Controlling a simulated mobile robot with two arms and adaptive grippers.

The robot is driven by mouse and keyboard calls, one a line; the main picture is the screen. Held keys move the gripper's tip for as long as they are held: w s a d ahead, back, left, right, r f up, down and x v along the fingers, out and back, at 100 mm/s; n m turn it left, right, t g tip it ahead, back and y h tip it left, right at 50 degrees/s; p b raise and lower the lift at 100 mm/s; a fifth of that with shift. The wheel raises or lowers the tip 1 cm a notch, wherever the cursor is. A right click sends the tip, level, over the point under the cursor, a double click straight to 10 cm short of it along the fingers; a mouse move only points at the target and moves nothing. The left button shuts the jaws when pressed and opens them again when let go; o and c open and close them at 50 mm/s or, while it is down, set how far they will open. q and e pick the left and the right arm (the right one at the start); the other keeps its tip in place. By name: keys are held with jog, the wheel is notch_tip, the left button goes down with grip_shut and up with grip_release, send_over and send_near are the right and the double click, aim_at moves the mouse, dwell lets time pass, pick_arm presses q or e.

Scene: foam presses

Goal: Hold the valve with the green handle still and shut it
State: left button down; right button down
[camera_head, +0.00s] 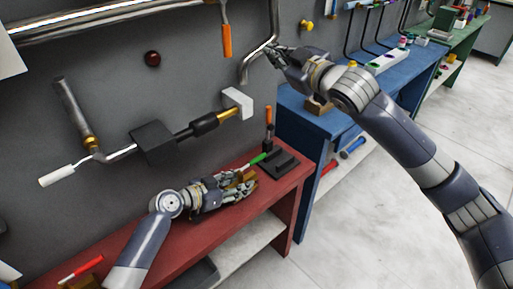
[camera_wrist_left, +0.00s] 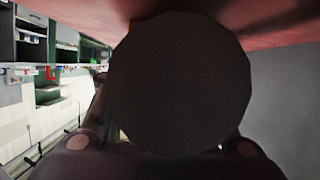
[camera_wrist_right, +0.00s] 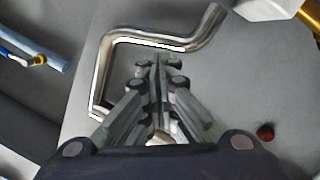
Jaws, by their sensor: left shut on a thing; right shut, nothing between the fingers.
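The green handle (camera_head: 259,158) of the valve shows at the right end of the red bench, just beyond my left fingers. My left gripper (camera_head: 246,181) lies low over the bench and is shut on the valve, whose body is mostly hidden by the fingers. In the left wrist view a large dark round face (camera_wrist_left: 180,85) fills the middle and hides the fingertips. My right gripper (camera_head: 270,52) is shut and empty, up by the wall and well away from the valve. In the right wrist view its closed fingers (camera_wrist_right: 158,62) are in front of a bent metal pipe.
The red bench (camera_head: 150,240) runs along the grey wall. A black stand (camera_head: 282,163) is beside the green handle. A bent metal pipe (camera_head: 246,68) and a crank with a white grip (camera_head: 57,175) stick out from the wall. A blue bench (camera_head: 300,125) stands to the right.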

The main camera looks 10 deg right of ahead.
notch_tip(320, 180, down, 12)
jog(key=s+a+m+g+h, duration=0.1)
jog(key=s+m+g, duration=0.2)
jog(key=g, duration=0.1)
jog(key=m+g, duration=0.2)
jog(key=g, duration=0.1)
send_over(254, 161)
jog(key=s+d, duration=0.2)
jog(key=d, duration=0.2)
notch_tip(254, 161, down, 7)
jog(key=shift+w+a+r, duration=0.15)
jog(key=shift+r, duration=0.05)
jog(key=shift+w, duration=0.1)
jog(key=w+a+f, duration=0.1)
jog(key=f, duration=0.1)
jog(key=w+f, duration=0.1)
jog(key=f, duration=0.2)
jog(key=w+a+f, duration=0.1)
jog(key=f, duration=0.2)
jog(key=shift+w+a, duration=0.35)
jog(key=shift+f, duration=0.1)
jog(key=shift+s, duration=0.1)
